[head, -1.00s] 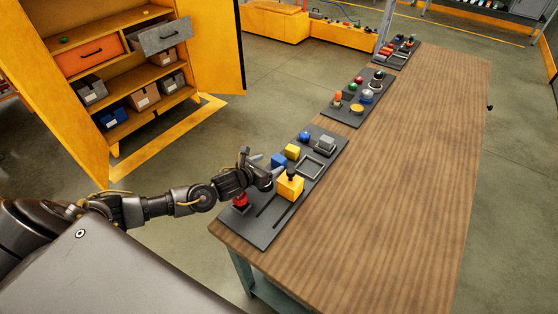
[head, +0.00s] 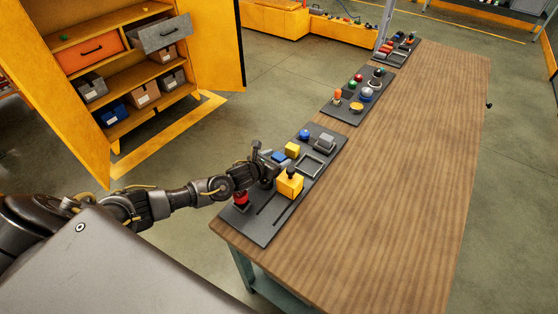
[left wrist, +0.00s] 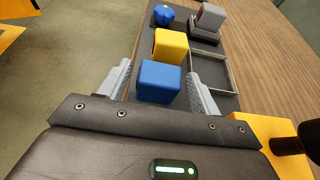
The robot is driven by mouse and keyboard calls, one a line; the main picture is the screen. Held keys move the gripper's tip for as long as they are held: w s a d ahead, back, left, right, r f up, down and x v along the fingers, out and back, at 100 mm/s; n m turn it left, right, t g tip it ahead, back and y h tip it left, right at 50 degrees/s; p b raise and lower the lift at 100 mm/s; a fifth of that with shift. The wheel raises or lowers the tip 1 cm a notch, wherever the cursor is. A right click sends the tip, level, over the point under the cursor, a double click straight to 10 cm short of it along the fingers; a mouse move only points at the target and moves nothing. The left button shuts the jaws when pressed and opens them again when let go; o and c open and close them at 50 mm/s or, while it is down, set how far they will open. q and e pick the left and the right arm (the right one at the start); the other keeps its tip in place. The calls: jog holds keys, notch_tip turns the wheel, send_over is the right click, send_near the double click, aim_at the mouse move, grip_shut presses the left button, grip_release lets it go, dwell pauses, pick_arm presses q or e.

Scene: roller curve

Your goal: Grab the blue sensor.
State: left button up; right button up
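A blue cube (head: 279,156), which may be the blue sensor, sits on the near dark panel (head: 262,224), partly hidden by my gripper in the head view. In the left wrist view the blue cube (left wrist: 158,84) lies ahead, between the two light grey fingers. My left gripper (left wrist: 157,74) is open, with a finger to each side of the cube and a visible gap on the left. It also shows in the head view (head: 269,153). A rounded blue piece (head: 304,135) stands farther along the panel. My right gripper is not in view.
A yellow cube (head: 292,150) stands just beyond the blue cube. A larger yellow block (head: 289,186) with a dark knob and a red button (head: 241,200) are close to my gripper. An empty square frame (head: 309,166) lies to the right. The wooden tabletop (head: 400,180) is clear.

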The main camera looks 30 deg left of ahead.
pick_arm(q)
jog(key=c, duration=0.8)
jog(key=shift+c, duration=0.2)
jog(key=shift+r, duration=0.15)
jog(key=shift+r+b, duration=0.3)
jog(key=shift+b, duration=0.1)
jog(key=shift+r+b, duration=0.75)
jog(key=shift+r, duration=0.2)
jog(key=s+d+r+b, duration=0.2)
jog(key=s+r+b, duration=0.1)
jog(key=s+r, duration=0.2)
jog(key=s+d+r+b, duration=0.3)
jog(key=s+r, duration=0.2)
jog(key=s, duration=0.2)
jog(key=shift+s+d, duration=0.3)
jog(key=shift+s, duration=0.1)
